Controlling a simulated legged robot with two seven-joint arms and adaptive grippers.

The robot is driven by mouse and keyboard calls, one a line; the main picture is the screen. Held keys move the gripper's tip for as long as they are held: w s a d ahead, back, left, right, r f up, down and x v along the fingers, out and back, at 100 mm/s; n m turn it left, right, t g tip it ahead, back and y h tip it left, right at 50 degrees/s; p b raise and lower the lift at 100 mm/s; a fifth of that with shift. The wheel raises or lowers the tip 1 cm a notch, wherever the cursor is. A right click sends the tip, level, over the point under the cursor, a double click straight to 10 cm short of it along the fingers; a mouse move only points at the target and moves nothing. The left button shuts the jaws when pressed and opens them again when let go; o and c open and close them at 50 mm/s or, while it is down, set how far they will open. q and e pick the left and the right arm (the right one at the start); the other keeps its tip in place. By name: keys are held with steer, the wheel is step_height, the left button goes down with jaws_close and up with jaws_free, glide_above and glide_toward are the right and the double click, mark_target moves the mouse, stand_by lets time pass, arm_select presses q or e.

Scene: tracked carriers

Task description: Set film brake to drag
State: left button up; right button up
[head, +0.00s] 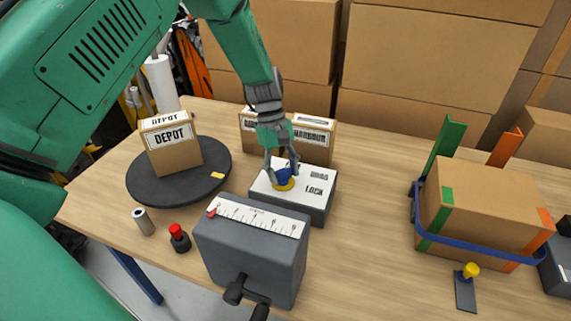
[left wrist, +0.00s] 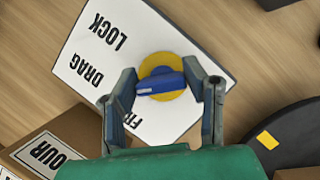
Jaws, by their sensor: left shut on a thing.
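The film brake is a grey box with a white top plate (head: 307,199), which also fills the middle of the left wrist view (left wrist: 160,40). On it a blue knob (left wrist: 161,86) sits on a yellow disc (left wrist: 160,61). The plate reads LOCK, DRAG and a partly hidden word starting FR. The knob's pale mark points left in the left wrist view, seemingly between DRAG and the FR word. My left gripper (head: 283,173) is shut on the knob from above, one finger on each side. My right gripper is not in view.
A grey crank box with a scale (head: 250,250) stands in front of the brake. A black turntable (head: 140,188) bears a DEPOT carton at left. A red-knobbed post (head: 179,238) is near the front edge. A blue-strapped carton (head: 490,205) stands right; the table between is clear.

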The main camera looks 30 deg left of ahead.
arm_select(q)
steer(key=shift+w+a+r+m+p, duration=0.1)
steer(key=shift+w+a+m+p, duration=0.2)
steer(key=shift+m, duration=0.2)
steer(key=o, duration=1.1)
steer(key=shift+o, duration=0.2)
steer(key=shift+f, duration=0.2)
steer(key=shift+a+r, duration=0.1)
steer(key=shift+r, duration=0.05)
steer(key=v, duration=1.1)
steer(key=shift+w+a+r, duration=0.2)
steer(key=shift+w+a, duration=0.05)
steer(key=shift+w, duration=0.05)
